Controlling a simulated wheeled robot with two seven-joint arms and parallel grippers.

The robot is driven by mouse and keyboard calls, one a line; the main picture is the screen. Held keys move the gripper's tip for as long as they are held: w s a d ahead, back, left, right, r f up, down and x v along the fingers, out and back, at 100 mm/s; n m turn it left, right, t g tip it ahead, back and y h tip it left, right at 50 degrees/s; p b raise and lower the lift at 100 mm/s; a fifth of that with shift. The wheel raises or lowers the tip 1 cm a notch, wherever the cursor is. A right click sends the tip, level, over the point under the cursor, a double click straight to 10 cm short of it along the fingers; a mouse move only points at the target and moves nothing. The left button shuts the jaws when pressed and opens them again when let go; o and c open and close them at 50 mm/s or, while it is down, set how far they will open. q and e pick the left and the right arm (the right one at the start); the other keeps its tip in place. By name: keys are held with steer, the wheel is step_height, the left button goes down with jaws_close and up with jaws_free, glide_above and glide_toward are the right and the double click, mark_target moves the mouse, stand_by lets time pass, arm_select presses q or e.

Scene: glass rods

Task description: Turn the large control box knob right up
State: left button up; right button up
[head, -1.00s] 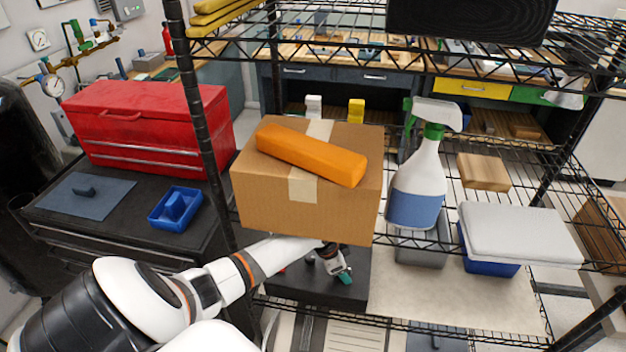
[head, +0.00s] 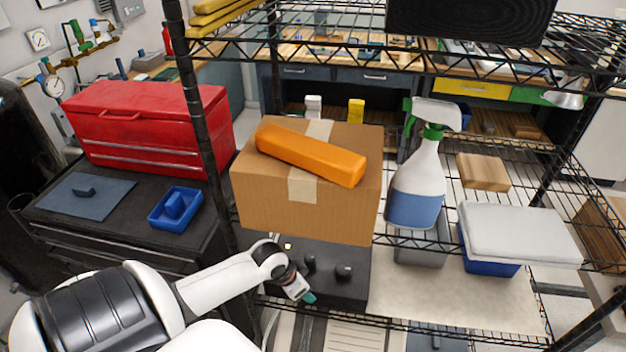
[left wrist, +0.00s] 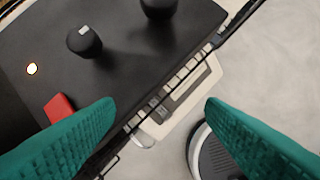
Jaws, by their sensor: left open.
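The black control box (head: 352,290) sits on the lower rack shelf under the cardboard box. Its large knob (head: 344,272) stands at the right, with a smaller knob (head: 309,264) to its left. In the left wrist view the large knob (left wrist: 158,6) is cut off by the top edge. My left gripper (head: 308,297) is at the box's front left edge, apart from the large knob. Its teal fingers (left wrist: 160,108) are spread and empty.
The cardboard box (head: 265,208) with an orange block (head: 310,155) sits above the control box. A rack post (head: 205,110) stands at left. A spray bottle (head: 415,185) and lidded blue bin (head: 490,266) are at right. Bare shelf (head: 450,295) lies right of the control box.

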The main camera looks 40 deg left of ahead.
arm_select(q)
steer(key=s+d, duration=0.7)
steer(key=d, duration=0.3)
steer(key=s+d+f+b, duration=0.2)
steer(key=f, duration=0.5)
steer(key=s+d+f+g+b, duration=0.1)
steer(key=s+d+f+b, duration=0.2)
steer(key=f, duration=0.4)
steer(key=shift+d+f+y, duration=0.15)
steer(key=shift+f+y, duration=0.05)
steer(key=shift+y, duration=0.2)
steer(key=shift+g, duration=0.3)
steer(key=s+a+f, duration=0.1)
steer(key=s+f, duration=0.8)
steer(key=f, duration=0.2)
steer(key=s+a+f+g, duration=0.1)
steer(key=s+a+f, duration=0.1)
steer(key=s+f, duration=0.8)
step_height(320, 180, down, 2)
steer(key=shift+f+g, duration=0.1)
steer(key=shift+g, duration=0.2)
